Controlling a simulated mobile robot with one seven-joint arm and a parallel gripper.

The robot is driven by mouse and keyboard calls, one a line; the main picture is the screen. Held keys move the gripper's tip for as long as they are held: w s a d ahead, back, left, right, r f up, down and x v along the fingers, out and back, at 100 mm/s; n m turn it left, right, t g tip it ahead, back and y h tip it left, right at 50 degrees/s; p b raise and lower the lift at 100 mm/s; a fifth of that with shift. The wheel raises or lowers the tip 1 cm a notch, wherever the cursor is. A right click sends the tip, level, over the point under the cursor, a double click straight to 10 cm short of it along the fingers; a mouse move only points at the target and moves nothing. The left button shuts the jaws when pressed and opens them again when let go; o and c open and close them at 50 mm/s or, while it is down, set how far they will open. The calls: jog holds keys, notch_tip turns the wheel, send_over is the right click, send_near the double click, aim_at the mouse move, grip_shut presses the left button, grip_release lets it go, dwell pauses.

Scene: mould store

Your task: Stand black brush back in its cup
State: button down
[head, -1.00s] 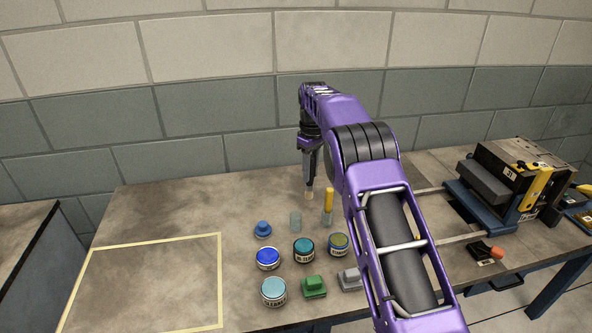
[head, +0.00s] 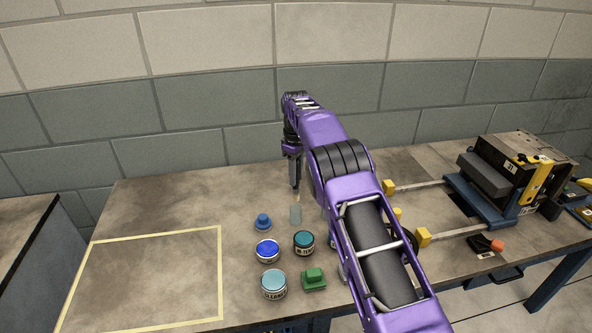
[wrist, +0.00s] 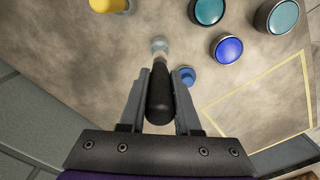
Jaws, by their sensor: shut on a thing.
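The black brush (wrist: 160,98) is between the two fingers of my gripper (wrist: 165,80), which is shut on its dark handle. In the head view my gripper (head: 296,184) points down and the brush's pale tip (head: 296,198) hangs below it, roughly upright. The clear cup (head: 295,215) stands on the table just below the tip. In the wrist view the cup (wrist: 159,44) shows beyond the handle, with the pale tip in line with it. I cannot tell whether the tip is inside the rim.
A blue knobbed thing (head: 263,222), a blue-lidded jar (head: 267,251), teal-lidded jars (head: 303,243) and a green block (head: 314,279) stand nearby. A taped area (head: 150,275) at left is empty. A clamp machine (head: 505,175) stands right.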

aim_at(296, 188)
jog(key=shift+f+b, duration=1.35)
jog(key=shift+f, duration=2.15)
jog(key=c, duration=0.5)
grip_release()
jog(key=shift+c, duration=0.2)
